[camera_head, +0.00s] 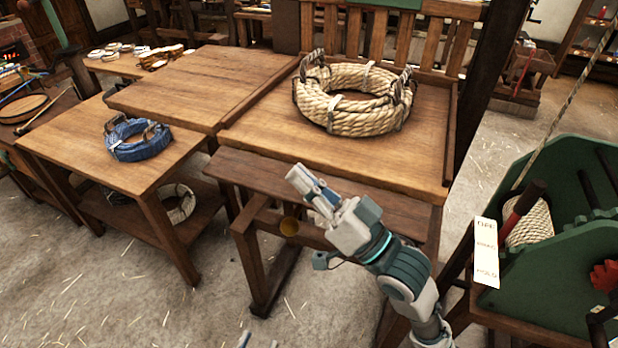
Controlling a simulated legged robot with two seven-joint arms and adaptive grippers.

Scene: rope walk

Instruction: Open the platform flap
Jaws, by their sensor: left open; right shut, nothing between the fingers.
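The wooden platform (410,158) stands in the middle and carries a thick coil of pale rope (350,97). A narrower, darker board (265,178) runs along its front edge, slightly lower; it looks like the flap, but I cannot tell for sure. My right gripper (300,182) is shut and empty, in front of or just above the dark board; contact cannot be told. The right forearm hides the board's right part. My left gripper (258,341) is open at the bottom edge, only its fingertips showing.
A side table (75,150) at left holds a blue rope coil (138,139). Another wooden tabletop (190,85) adjoins the platform. A green machine (560,270) with a red-handled lever and a label stands at right. Floor at lower left is clear.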

